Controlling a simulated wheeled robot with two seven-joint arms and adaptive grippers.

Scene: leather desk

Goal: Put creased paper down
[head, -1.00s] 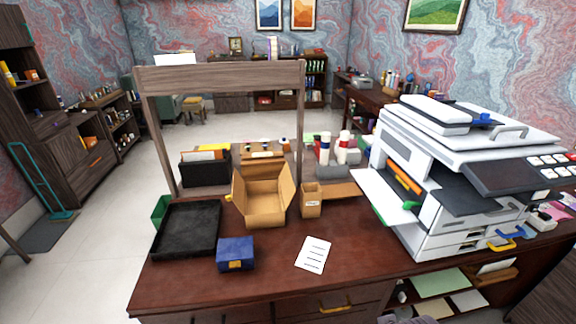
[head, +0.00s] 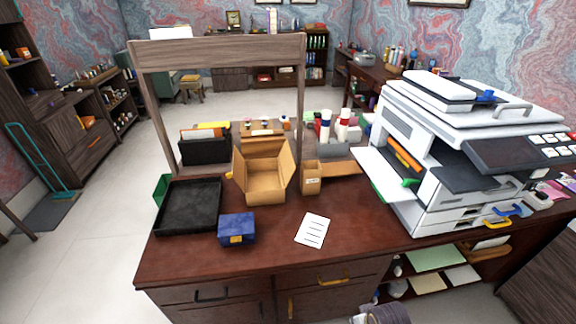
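A white sheet of paper (head: 312,230) with several dark printed lines lies flat on the dark red-brown desk top (head: 270,249), near its front edge. I cannot make out a crease in it at this size. It lies to the right of a blue box (head: 237,229) and touches no other object. No gripper fingers show in the head view. A grey rounded part at the bottom edge looks like a piece of my own arm.
A black tray (head: 190,206), an open cardboard box (head: 262,186) and a small brown holder (head: 311,178) stand behind the paper and to its left. A large printer (head: 453,150) fills the right side. The desk around the paper is clear.

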